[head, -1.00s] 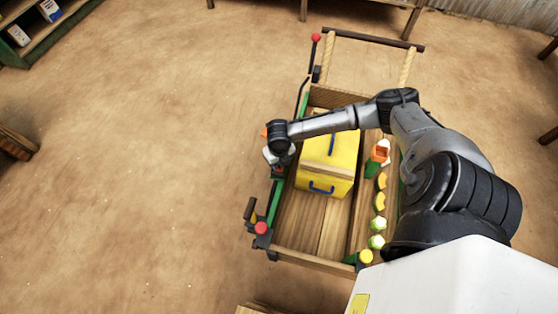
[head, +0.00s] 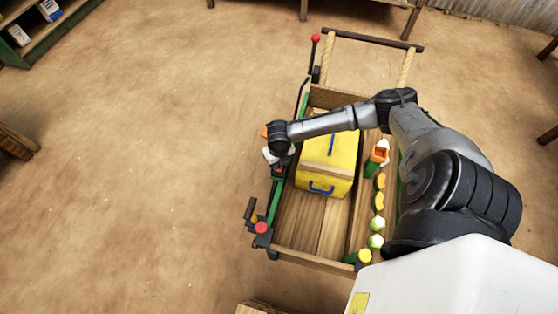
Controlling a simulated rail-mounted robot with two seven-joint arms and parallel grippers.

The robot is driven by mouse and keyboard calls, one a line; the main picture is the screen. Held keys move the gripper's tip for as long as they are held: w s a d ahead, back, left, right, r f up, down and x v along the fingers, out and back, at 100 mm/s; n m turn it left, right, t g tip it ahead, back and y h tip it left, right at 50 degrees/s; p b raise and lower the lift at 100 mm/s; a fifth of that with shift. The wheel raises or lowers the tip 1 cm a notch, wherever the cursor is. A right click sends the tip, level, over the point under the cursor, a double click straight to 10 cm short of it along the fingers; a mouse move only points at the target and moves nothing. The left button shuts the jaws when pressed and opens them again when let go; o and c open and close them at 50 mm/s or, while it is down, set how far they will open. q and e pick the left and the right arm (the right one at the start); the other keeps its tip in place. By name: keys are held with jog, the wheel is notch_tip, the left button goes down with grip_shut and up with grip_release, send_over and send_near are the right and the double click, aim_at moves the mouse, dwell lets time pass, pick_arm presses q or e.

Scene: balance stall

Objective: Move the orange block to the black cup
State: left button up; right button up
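My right arm reaches across the cart from the right. Its gripper (head: 279,168) hangs over the cart's left edge, pointing down. The fingers are small and partly hidden by the wrist, so I cannot tell whether they are open or shut, or on anything. A small orange patch (head: 265,132) shows just left of the wrist; it may be the orange block, mostly hidden. Another orange piece (head: 379,154) with a hollow-looking top sits in the cart's right strip. I cannot make out a black cup. My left gripper is not in view.
The wooden cart (head: 297,225) holds a yellow box (head: 325,181) with blue handles under my forearm. Yellow-orange pieces (head: 379,201) and pale green pieces (head: 377,224) line its right strip. Red-knobbed levers (head: 261,228) stand at its left edge. The floor to the left is clear.

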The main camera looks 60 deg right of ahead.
dwell(0.4)
jog(key=o, duration=1)
notch_tip(320, 180, up, 14)
jog(key=p, duration=0.3)
jog(key=shift+f, duration=0.1)
